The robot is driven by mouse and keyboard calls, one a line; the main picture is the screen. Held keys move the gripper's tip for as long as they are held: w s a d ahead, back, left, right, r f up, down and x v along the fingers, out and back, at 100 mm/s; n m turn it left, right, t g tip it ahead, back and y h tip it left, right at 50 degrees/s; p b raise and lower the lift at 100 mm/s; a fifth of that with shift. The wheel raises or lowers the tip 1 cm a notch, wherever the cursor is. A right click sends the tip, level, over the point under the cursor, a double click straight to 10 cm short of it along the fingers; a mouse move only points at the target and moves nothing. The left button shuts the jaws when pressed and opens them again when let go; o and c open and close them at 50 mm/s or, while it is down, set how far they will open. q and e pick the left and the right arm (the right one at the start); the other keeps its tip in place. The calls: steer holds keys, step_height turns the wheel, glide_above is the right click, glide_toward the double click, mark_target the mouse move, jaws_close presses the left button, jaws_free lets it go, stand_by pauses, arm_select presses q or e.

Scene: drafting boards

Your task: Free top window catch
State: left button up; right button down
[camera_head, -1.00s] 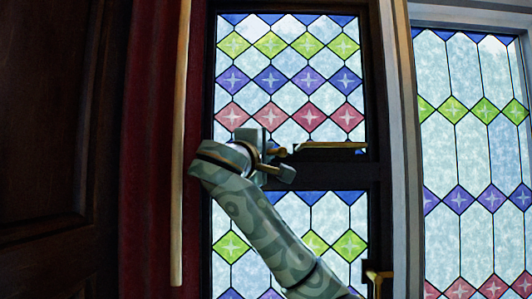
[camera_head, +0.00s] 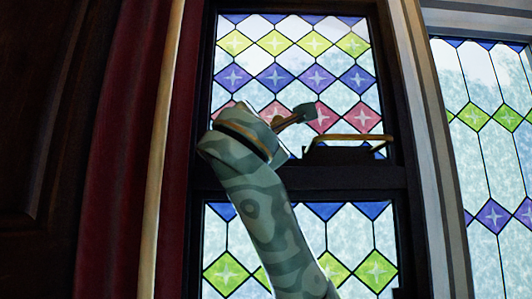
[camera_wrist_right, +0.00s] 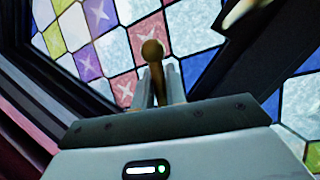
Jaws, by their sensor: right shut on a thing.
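My right gripper (camera_head: 297,117) is raised in front of the upper stained-glass window (camera_head: 268,45). In the wrist view the gripper (camera_wrist_right: 160,84) is shut on a brass lever with a round knob, the window catch (camera_wrist_right: 152,51); the knob sticks out beyond the fingers. In the head view a short brass piece of the catch (camera_head: 284,122) shows beside a grey finger. My wrist hides where the catch meets the frame. A second brass bar (camera_head: 350,137) lies level on dark pegs to the right. My left gripper is not in view.
A dark rail (camera_head: 330,178) separates the upper window from the lower pane (camera_head: 345,235). A pale vertical pole (camera_head: 158,150) and a dark red curtain (camera_head: 115,150) stand at the left. Another stained-glass window (camera_head: 490,150) is at the right, behind a pale frame post (camera_head: 425,150).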

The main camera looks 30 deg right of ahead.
steer(key=n, duration=0.1)
steer(key=n+t+y, duration=0.1)
steer(key=n, duration=0.1)
steer(key=a+n+y, duration=0.1)
steer(key=shift+w+r+n+t, duration=0.3)
steer(key=shift+r+t, duration=0.1)
steer(key=n, duration=0.1)
steer(key=n+t+y, duration=0.1)
steer(key=a+n+y, duration=0.1)
steer(key=n, duration=0.1)
steer(key=shift+w+r, duration=0.3)
steer(key=n, duration=0.1)
steer(key=n+y, duration=0.1)
steer(key=n, duration=0.1)
steer(key=a+n+t+y, duration=0.1)
steer(key=shift+w+r, duration=0.15)
steer(key=shift+w, duration=0.2)
steer(key=shift+w+a+n+y, duration=0.2)
steer(key=shift+n+y, duration=0.4)
steer(key=shift+n, duration=0.4)
steer(key=shift+a, duration=0.1)
steer(key=c, duration=1.8)
jaws_free()
steer(key=shift+o, duration=0.4)
steer(key=shift+s, duration=0.2)
